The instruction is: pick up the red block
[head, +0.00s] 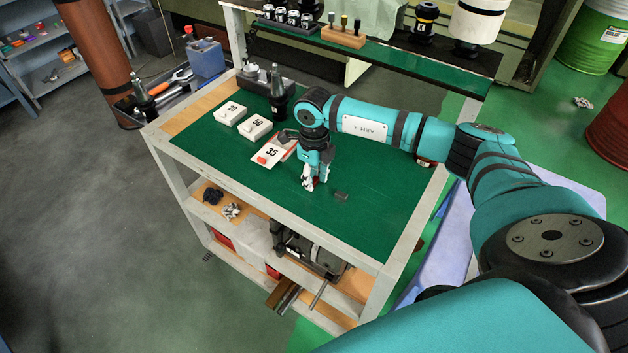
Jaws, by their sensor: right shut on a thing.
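My right gripper (309,184) reaches down over the green top of the cart (225,152), its arm coming in from the right. Its fingers are shut on a small red block (312,183), of which only a little shows between the fingertips. I cannot tell whether the block touches the cart top. My left gripper is not in view.
A white box marked 35 (277,154) with a red patch lies left of the gripper. Two white numbered boxes (230,113) (256,127) and dark tool holders (277,95) stand farther back. A small dark piece (341,196) lies at right. The front top is clear.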

